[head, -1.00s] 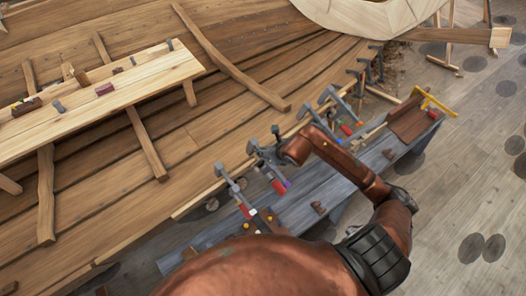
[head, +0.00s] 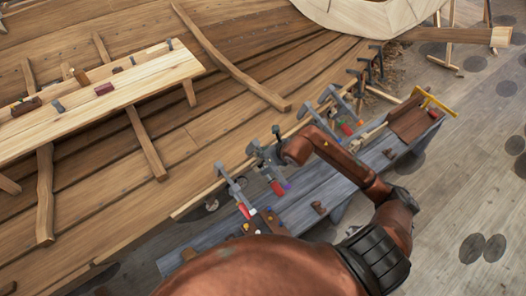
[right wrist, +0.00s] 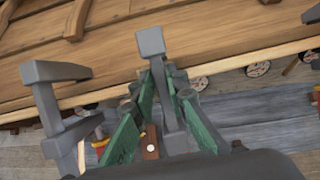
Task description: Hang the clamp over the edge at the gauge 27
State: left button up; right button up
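My right gripper (head: 264,153) is at the end of the copper arm, over the row of clamps along the hull's plank edge. In the right wrist view its green-padded fingers (right wrist: 163,88) lie close on both sides of a grey clamp's bar (right wrist: 172,125) and seem shut on it. That clamp's square head (right wrist: 150,42) sticks out past the fingertips, over the planking in the picture. Its lower part is hidden by the gripper. Small round discs (right wrist: 258,69) lie along the edge; no number is legible, so I cannot tell gauge 27. My left gripper is not in view.
Another grey clamp (right wrist: 50,110) stands close left of the gripper. More clamps (head: 340,103) stand further right along the edge. A grey bench (head: 335,178) runs below, with a brown box (head: 412,122) at its far end. A plank table (head: 130,92) stands at left.

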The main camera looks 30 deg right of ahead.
jog(key=o, duration=0.4)
jog(key=shift+f, duration=0.2)
jog(key=shift+s+r, duration=0.1)
jog(key=v, duration=1.2)
